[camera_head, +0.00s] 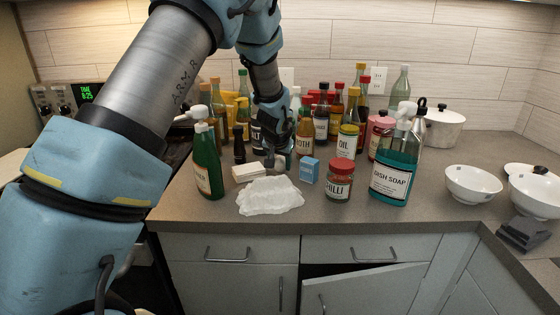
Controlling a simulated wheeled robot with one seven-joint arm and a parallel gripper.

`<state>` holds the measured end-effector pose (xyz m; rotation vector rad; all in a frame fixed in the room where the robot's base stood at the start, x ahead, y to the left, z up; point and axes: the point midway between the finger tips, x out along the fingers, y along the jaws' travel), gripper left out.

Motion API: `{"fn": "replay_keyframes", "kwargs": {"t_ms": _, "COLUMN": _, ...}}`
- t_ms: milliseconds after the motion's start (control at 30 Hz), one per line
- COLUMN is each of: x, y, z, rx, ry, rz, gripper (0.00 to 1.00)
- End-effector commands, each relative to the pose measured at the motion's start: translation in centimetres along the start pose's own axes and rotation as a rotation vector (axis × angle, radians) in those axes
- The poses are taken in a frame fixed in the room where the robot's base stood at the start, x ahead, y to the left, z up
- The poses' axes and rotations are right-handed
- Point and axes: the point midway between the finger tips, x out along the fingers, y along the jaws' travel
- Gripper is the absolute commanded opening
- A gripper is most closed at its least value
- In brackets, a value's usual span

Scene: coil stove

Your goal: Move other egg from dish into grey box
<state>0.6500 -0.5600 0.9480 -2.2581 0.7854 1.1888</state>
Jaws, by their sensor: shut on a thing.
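My gripper (275,163) points down over the counter, behind a crumpled white sheet-like thing (270,196) and beside a small pale box (249,173). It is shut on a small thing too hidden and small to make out. No egg can be told for sure. White bowls stand at the right: one (473,185) and a larger one (536,192) at the edge. A dark grey, box-like thing (523,235) lies at the right counter edge. I cannot tell which of these are the dish and the grey box.
A green bottle (207,158), a blue carton (309,171), a chilli jar (339,181) and a dish soap bottle (393,166) stand close around. Several bottles crowd the back. A white pot (441,128) is behind. The counter (425,213) front right is clear.

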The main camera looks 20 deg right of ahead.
Motion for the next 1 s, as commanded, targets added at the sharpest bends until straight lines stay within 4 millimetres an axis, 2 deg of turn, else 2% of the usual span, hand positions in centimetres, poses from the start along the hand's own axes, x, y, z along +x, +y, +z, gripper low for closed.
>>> {"fn": "replay_keyframes", "kwargs": {"t_ms": 300, "x": 0.3, "y": 0.0, "z": 0.2, "rx": -0.001, "ry": 0.0, "rz": 0.0, "gripper": 0.0}}
{"fn": "replay_keyframes", "kwargs": {"t_ms": 333, "x": 0.2, "y": 0.0, "z": 0.1, "rx": -0.001, "ry": 0.0, "rz": 0.0, "gripper": 0.56}}
{"fn": "replay_keyframes", "kwargs": {"t_ms": 567, "x": 0.2, "y": 0.0, "z": 0.1, "rx": -0.001, "ry": 0.0, "rz": -0.001, "gripper": 0.82}}
{"fn": "replay_keyframes", "kwargs": {"t_ms": 833, "x": 0.1, "y": 0.0, "z": 0.1, "rx": -0.001, "ry": 0.0, "rz": -0.001, "gripper": 0.83}}
{"fn": "replay_keyframes", "kwargs": {"t_ms": 1000, "x": -0.8, "y": 0.0, "z": -0.1, "rx": -0.001, "ry": 0.002, "rz": 0.0, "gripper": 0.83}}
